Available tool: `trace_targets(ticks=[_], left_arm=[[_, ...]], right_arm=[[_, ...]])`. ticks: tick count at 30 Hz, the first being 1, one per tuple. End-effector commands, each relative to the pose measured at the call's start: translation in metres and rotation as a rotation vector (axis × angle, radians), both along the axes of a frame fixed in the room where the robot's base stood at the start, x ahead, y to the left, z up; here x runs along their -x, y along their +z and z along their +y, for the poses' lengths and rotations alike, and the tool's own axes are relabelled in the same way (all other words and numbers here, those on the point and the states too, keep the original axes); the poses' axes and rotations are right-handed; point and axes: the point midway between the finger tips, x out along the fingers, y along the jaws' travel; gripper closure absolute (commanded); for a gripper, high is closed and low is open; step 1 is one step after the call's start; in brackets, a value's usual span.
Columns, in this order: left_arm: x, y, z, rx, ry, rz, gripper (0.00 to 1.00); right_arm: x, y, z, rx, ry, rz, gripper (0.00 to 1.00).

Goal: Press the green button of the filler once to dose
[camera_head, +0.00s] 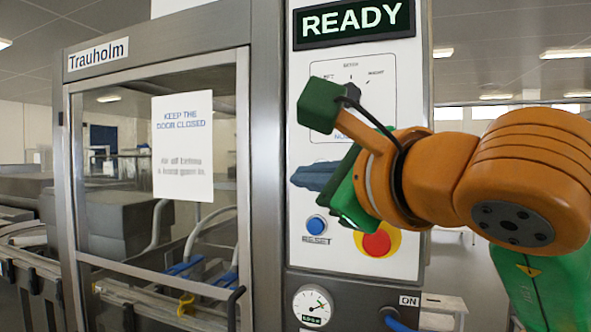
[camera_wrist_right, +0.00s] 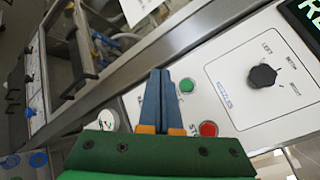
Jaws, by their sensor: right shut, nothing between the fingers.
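The filler's white control panel (camera_head: 405,75) has a display reading READY (camera_head: 352,20) at its top. My right gripper (camera_head: 300,178) is in front of the panel, its blue fingers shut and empty, pointing left. In the right wrist view the shut fingers (camera_wrist_right: 160,73) show over the panel. The green button (camera_wrist_right: 187,86) is just right of their tips there, uncovered. Whether the fingers touch the panel I cannot tell. In the head view the green button is hidden behind my gripper and arm. My left gripper is not in view.
A red button (camera_wrist_right: 208,129) sits near the green one. A black selector knob (camera_wrist_right: 263,76) is farther right. Below my gripper are the blue RESET button (camera_head: 317,224) and a red emergency stop (camera_head: 377,242) on yellow. A glazed door (camera_head: 150,240) stands left; a gauge (camera_head: 313,306) is below.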

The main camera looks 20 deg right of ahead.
Motion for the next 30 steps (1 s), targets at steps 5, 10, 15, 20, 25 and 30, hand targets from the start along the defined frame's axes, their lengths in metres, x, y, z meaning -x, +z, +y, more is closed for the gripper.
trace_targets(ticks=[5, 10, 15, 20, 25, 30], left_arm=[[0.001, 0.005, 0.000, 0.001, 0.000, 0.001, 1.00], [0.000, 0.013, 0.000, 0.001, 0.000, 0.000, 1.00], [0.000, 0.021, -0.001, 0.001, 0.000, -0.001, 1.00], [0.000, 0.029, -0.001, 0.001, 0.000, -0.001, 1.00], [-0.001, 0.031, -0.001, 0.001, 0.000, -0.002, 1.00], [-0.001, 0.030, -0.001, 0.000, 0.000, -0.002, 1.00]], right_arm=[[-0.010, 0.001, -0.006, -0.002, 0.001, 0.005, 1.00], [-0.031, 0.002, -0.021, -0.003, -0.001, 0.005, 1.00], [-0.052, 0.002, -0.035, -0.001, 0.000, 0.005, 1.00], [-0.066, 0.002, -0.044, -0.001, 0.002, 0.004, 1.00], [-0.073, 0.000, -0.049, -0.001, 0.002, 0.002, 1.00], [-0.073, 0.000, -0.049, 0.000, 0.002, 0.001, 1.00]])
